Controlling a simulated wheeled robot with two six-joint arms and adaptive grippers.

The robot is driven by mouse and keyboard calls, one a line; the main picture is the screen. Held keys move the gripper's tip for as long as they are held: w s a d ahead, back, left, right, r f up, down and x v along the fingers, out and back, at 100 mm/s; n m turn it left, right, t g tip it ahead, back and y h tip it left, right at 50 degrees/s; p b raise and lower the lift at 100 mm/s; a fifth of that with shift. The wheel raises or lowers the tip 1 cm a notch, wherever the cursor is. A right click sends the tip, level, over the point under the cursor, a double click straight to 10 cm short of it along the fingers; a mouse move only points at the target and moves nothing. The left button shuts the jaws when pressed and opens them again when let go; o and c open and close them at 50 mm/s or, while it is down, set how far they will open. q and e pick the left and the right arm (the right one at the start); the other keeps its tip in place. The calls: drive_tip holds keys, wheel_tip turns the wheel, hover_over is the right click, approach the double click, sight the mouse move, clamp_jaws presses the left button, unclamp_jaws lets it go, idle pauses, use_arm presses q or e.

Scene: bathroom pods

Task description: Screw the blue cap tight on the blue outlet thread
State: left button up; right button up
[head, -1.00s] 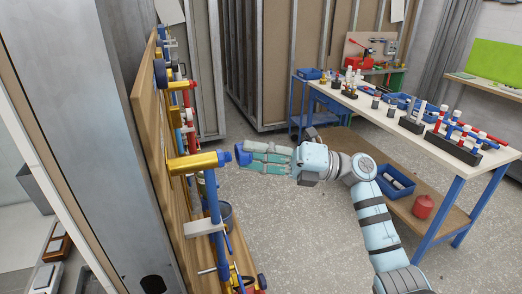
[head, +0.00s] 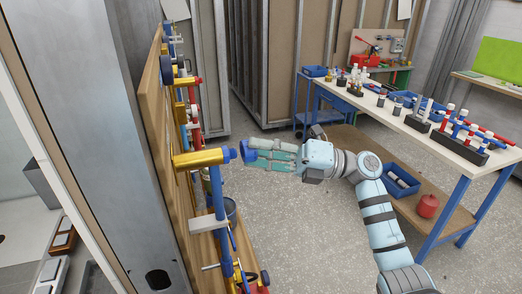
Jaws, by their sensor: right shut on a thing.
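The blue outlet thread (head: 229,154) sticks out to the right from the end of a brass-yellow fitting (head: 197,158) on the wooden board. My right gripper (head: 264,151) comes in from the right and is shut on the blue cap (head: 246,150). The cap faces the thread, close to its end and roughly level with it. A small gap seems to show between them. The fingers hide part of the cap. My left gripper is not in view.
The wooden board (head: 153,120) carries red and blue pipes and valves above and below the fitting. A workbench (head: 480,163) with racks and parts stands at the right. A blue bin (head: 398,192) and red canister (head: 427,205) sit on its lower shelf. Floor between is clear.

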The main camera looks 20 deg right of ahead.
drive_tip(key=shift+a+p, duration=0.5)
drive_tip(key=shift+a, duration=0.6)
drive_tip(key=o, duration=1.1)
drive_tip(key=v, duration=1.2)
